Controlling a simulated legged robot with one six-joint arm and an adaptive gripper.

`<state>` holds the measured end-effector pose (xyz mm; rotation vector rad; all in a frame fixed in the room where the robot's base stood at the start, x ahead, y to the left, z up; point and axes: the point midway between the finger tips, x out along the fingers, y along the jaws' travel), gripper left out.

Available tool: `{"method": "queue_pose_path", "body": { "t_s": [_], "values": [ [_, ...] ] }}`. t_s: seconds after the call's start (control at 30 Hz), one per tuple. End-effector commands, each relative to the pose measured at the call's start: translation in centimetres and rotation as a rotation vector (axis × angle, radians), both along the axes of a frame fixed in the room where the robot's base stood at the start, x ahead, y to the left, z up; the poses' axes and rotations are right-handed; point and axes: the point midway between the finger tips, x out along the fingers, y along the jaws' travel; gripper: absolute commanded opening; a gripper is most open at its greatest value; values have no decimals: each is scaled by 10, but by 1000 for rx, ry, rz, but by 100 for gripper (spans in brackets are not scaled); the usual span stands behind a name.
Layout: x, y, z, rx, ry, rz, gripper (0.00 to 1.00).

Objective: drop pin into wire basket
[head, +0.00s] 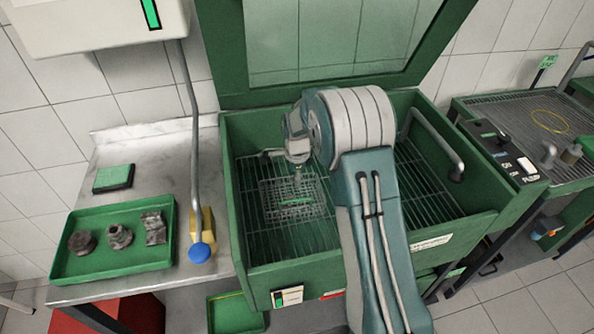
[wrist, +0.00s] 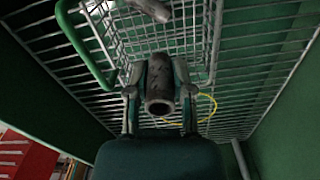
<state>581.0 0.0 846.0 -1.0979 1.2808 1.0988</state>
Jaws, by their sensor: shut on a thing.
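The pin is a worn, hollow metal cylinder (wrist: 160,86) in the wrist view, its open end towards the camera. My gripper (wrist: 161,92) is shut on it, one finger on each side. The wire basket (wrist: 203,40) lies beyond the pin in the wrist view. In the head view the basket (head: 268,208) sits on the rack inside the green washer tub, and my gripper (head: 298,168) hangs over it. The pin is too small to make out clearly there. Another grey cylindrical part (wrist: 150,8) shows at the top edge of the wrist view, in the basket area.
The green tub (head: 245,275) has raised walls, a bent pipe (head: 435,140) and an upright lid (head: 225,50). A green tray (head: 115,262) with several metal parts stands left, beside a blue-knobbed thing (head: 202,252). A yellow loop (wrist: 210,103) shows near the pin in the wrist view.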

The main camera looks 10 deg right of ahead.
Motion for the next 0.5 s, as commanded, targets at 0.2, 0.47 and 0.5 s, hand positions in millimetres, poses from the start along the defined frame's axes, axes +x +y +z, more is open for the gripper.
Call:
{"method": "queue_pose_path", "body": {
  "t_s": [0.2,0.47,0.5],
  "values": [
    [0,0,-8,0,-1,0,0],
    [0,0,-8,0,-1,1,56],
    [0,0,-8,0,-1,1,70]
  ]
}}
